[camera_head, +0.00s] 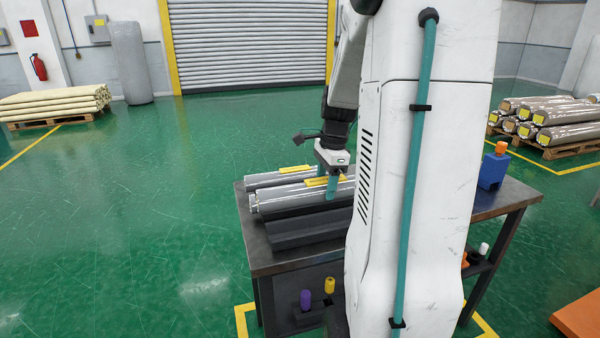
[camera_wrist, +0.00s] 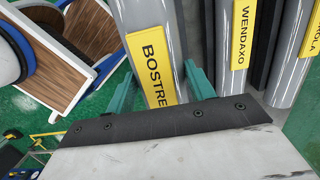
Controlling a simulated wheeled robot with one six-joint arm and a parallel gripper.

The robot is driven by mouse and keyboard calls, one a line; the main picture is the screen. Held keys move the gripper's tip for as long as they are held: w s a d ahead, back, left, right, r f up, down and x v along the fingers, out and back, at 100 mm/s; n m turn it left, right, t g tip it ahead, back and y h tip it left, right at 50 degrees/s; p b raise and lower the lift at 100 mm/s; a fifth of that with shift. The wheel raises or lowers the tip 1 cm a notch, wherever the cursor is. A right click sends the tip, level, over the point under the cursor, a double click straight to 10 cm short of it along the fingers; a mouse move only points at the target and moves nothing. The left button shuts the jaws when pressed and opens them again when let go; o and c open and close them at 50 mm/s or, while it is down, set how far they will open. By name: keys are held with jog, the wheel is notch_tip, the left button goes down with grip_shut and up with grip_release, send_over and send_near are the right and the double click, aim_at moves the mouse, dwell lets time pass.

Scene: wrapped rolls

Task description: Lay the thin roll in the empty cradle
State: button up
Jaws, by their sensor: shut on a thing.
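My gripper (camera_head: 327,180) is shut on a grey wrapped roll (camera_head: 285,199) on the near side of the table. In the wrist view the teal fingers of my gripper (camera_wrist: 161,96) stand on either side of this roll (camera_wrist: 138,14), whose yellow label reads "BOSTRE", the rest cut off. A second roll (camera_head: 262,181) lies behind it. The wrist view shows a roll labelled "WENDAXO" (camera_wrist: 285,84) and part of a third. A dark cradle block (camera_head: 300,238) shows below and in front of the held roll. I cannot tell whether the held roll touches it, or which cradle is empty.
The dark table (camera_head: 262,262) also bears a blue block (camera_head: 492,170) with an orange top at the right. My own white body hides the table's middle. Purple and yellow pieces (camera_head: 330,285) stand low under the table.

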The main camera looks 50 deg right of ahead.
jog(key=shift+w+f, duration=0.1)
jog(key=shift+w, duration=0.45)
jog(key=shift+f, duration=3.35)
jog(key=shift+f, duration=1.35)
jog(key=o, duration=1.5)
jog(key=r, duration=0.7)
jog(key=shift+s+d+r, duration=0.25)
jog(key=shift+d+r, duration=0.1)
jog(key=shift+d, duration=0.05)
